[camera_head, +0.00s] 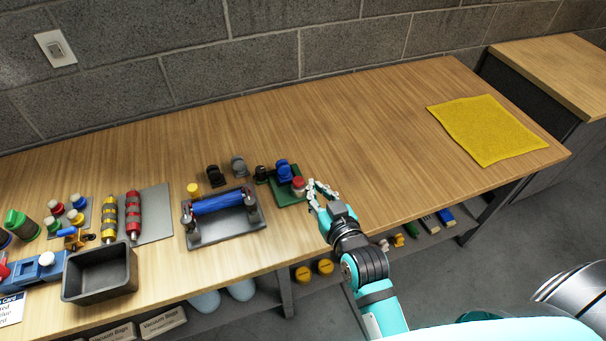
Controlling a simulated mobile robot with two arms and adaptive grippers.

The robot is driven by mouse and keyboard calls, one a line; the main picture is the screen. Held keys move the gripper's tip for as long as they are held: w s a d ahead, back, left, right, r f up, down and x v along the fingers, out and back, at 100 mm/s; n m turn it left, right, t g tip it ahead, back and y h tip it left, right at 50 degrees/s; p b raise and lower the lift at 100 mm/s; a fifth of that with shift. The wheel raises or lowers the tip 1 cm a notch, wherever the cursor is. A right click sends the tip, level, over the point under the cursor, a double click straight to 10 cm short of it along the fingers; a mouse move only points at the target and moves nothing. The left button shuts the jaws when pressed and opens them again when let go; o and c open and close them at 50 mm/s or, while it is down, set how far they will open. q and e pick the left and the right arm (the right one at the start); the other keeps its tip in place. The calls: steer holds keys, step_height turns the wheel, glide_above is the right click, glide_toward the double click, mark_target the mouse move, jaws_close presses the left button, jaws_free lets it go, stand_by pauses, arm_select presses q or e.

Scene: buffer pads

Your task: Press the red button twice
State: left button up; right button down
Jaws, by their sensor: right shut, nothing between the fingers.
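A red button (298,183) sits at the right side of a small green base (285,196), just right of a blue part (283,171). My right gripper (314,188) is shut and empty, with its fingertips close beside the red button on its right. I cannot tell whether the fingertips touch it. My right arm comes in from the lower right, over the table's front edge. My left gripper is not in view.
Left of the green base are a grey fixture with a blue roller (218,203), a yellow-topped part (194,190) and a dark bin (101,272). More small coloured parts stand at far left. A yellow cloth (486,130) lies at right. The table (360,120) is clear behind the gripper.

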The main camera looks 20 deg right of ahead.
steer(key=shift+w, duration=0.1)
steer(key=p, duration=0.2)
glide_above(298, 183)
steer(key=shift+s+d+f, duration=0.15)
steer(key=shift+d+f, duration=0.05)
steer(key=shift+f, duration=0.35)
steer(key=shift+s+d+f, duration=0.15)
steer(key=shift+d+f, duration=0.05)
steer(key=shift+f, duration=0.3)
step_height(298, 183, down, 3)
steer(key=shift+s+r, duration=0.1)
steer(key=shift+f, duration=0.7)
